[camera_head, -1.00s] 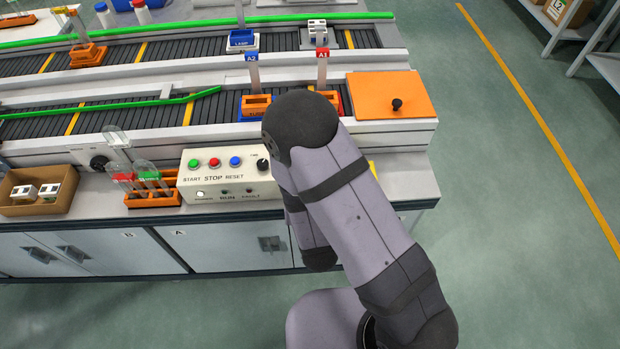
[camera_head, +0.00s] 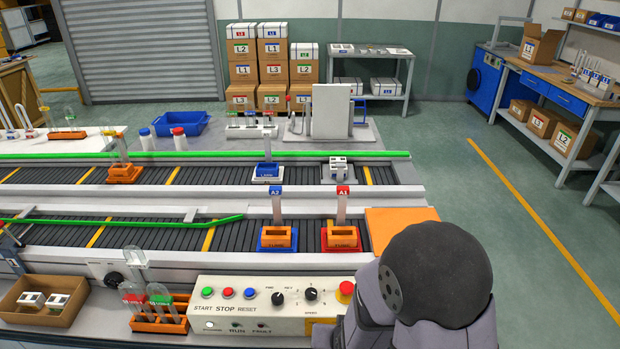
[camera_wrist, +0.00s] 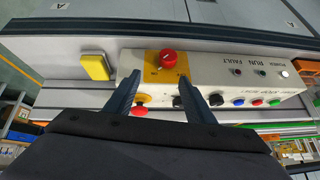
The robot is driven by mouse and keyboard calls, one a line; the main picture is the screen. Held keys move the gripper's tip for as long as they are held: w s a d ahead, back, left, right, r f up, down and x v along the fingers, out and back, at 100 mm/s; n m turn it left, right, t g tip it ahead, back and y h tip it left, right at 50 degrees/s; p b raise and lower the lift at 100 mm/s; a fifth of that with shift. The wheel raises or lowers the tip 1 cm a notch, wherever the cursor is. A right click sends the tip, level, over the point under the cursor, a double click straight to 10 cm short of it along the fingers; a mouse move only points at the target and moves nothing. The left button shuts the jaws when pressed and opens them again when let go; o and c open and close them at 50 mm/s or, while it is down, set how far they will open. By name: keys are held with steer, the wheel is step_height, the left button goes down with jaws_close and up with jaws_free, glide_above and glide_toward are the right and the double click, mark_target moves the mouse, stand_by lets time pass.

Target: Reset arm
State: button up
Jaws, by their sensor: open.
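My gripper (camera_wrist: 161,80) shows in the wrist view with its two dark fingers spread apart and nothing between them. In the head view, my arm fills the lower right and hides the gripper. The control box (camera_head: 262,325) is seen there with red, green and blue buttons, dark knobs and the red mushroom button (camera_head: 345,290).
A yellow block (camera_wrist: 95,66) lies beside the box. A tube rack (camera_head: 160,322) and a cardboard tray (camera_head: 45,312) stand to its left. Conveyors behind carry orange, blue and white holders, including A2 (camera_head: 278,238) and A1 (camera_head: 342,238). An orange plate (camera_head: 395,218) is partly behind my arm.

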steer(key=s+d+r+g, duration=0.3)
steer(key=s+d+r, duration=0.1)
steer(key=s, duration=0.3)
steer(key=s+d+r+g, duration=0.3)
steer(key=s+d+g, duration=0.1)
steer(key=s, duration=0.4)
steer(key=shift+d+r+n+h, duration=0.4)
steer(key=shift+c, duration=0.5)
stand_by(0.4)
